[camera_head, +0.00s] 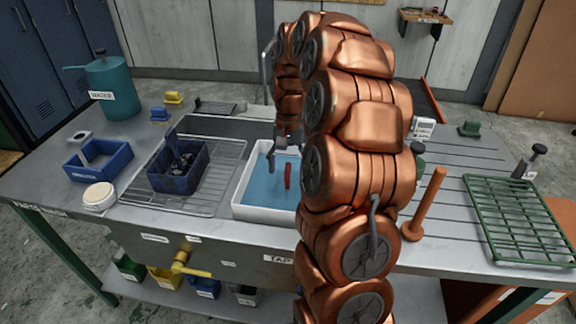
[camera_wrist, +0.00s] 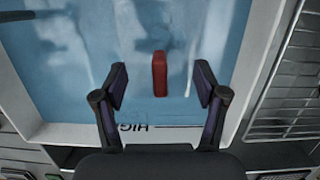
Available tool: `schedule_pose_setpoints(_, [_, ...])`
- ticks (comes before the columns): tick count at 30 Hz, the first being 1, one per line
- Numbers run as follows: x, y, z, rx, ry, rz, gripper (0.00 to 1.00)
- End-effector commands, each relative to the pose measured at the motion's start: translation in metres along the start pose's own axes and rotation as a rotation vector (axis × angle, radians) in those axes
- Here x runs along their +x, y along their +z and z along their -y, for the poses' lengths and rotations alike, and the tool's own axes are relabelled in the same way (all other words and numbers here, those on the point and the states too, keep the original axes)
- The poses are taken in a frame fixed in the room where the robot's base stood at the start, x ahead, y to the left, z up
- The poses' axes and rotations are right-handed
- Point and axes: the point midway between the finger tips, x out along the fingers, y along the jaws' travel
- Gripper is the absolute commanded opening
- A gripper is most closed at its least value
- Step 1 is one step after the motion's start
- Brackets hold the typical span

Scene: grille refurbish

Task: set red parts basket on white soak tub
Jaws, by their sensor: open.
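The white soak tub (camera_head: 265,213) holds blue liquid and sits in the bench, partly hidden by my arm. Its pale rim with printed lettering also shows in the wrist view (camera_wrist: 75,131). A small upright red bar (camera_head: 287,176) shows over the blue liquid; in the wrist view the red bar (camera_wrist: 160,73) lies midway between my fingers. I cannot tell whether it is part of the red parts basket; no whole red basket shows. My gripper (camera_wrist: 161,82) is open above the tub, its fingers apart on either side of the bar, with no visible contact.
A dark blue basket of dark parts (camera_head: 179,168) stands on a wire rack (camera_head: 215,185) left of the tub. A teal can (camera_head: 112,88), blue tray (camera_head: 98,160) and white round pot (camera_head: 99,196) are farther left. A copper-coloured post (camera_head: 425,205) and green rack (camera_head: 520,220) stand right.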

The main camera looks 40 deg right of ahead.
Motion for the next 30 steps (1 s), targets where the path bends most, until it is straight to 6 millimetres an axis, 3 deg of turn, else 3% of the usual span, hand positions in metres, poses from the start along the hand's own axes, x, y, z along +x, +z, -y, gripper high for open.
schedule_pose_setpoints(11, [-0.003, 0.0, 0.0, 0.0, 0.0, -0.001, 0.73])
schedule_pose_setpoints(30, [-0.033, 0.0, 0.0, 0.0, 0.0, 0.0, 0.73])
